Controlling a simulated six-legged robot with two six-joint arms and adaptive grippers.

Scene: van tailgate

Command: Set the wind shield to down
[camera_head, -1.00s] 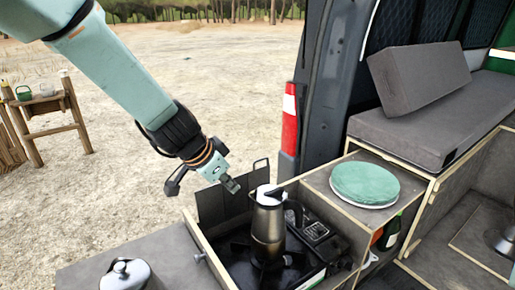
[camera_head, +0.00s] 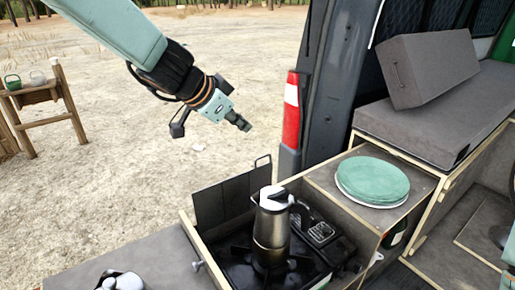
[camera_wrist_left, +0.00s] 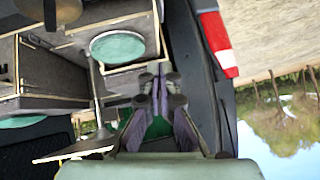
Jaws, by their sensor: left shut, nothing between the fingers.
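The wind shield (camera_head: 222,198) is a dark grey panel standing upright along the back of the stove (camera_head: 240,258) in the head view. It has an angled side wing at its right end. My left gripper (camera_head: 244,124) is shut and empty, in the air above and behind the shield, clear of it. Its fingers also show in the left wrist view (camera_wrist_left: 160,92). A steel moka pot (camera_head: 270,228) stands on the stove in front of the shield. I cannot make out the shield for certain in the left wrist view. My right gripper is not in view.
Green plates (camera_head: 372,180) sit on the counter right of the stove; they also show in the left wrist view (camera_wrist_left: 117,46). The van's door pillar (camera_head: 322,90) rises behind. A kettle (camera_head: 120,281) is at the lower left. The air above the shield is free.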

